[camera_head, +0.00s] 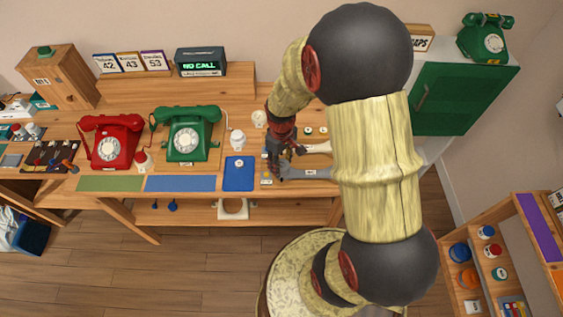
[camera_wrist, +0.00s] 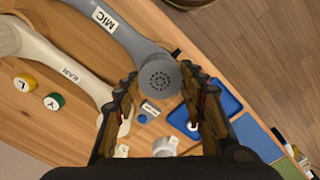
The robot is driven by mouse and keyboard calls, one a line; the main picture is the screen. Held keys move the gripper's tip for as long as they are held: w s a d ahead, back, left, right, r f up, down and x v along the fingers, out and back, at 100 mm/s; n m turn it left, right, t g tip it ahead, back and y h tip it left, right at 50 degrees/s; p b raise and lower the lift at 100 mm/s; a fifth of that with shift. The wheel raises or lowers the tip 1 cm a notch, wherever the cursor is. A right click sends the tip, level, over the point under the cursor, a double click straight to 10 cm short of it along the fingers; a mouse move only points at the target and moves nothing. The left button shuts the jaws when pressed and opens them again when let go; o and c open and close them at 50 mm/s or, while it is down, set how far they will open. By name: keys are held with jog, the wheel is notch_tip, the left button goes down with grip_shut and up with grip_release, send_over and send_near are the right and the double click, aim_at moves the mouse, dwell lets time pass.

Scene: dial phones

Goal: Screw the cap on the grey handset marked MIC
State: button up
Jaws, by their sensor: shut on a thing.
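The grey handset (camera_wrist: 125,35) with a white MIC label lies on the wooden bench. In the head view the grey handset (camera_head: 303,174) extends right from my gripper (camera_head: 277,168). A round grey cap (camera_wrist: 157,84) with small holes sits at the handset's near end. My gripper (camera_wrist: 158,77) is shut on the cap, with one finger on each side of it. The cap's underside and the thread are hidden, so I cannot tell how tightly it sits.
A cream handset (camera_wrist: 62,68) lies beside the grey one, with yellow (camera_wrist: 25,82) and green (camera_wrist: 54,101) caps near it. A blue tray (camera_head: 239,174) is left of my gripper. Green (camera_head: 187,135) and red (camera_head: 110,142) phones stand farther left. My arm hides part of the bench.

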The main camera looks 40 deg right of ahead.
jog(key=o, duration=1)
jog(key=shift+c, duration=0.2)
notch_tip(320, 180, up, 12)
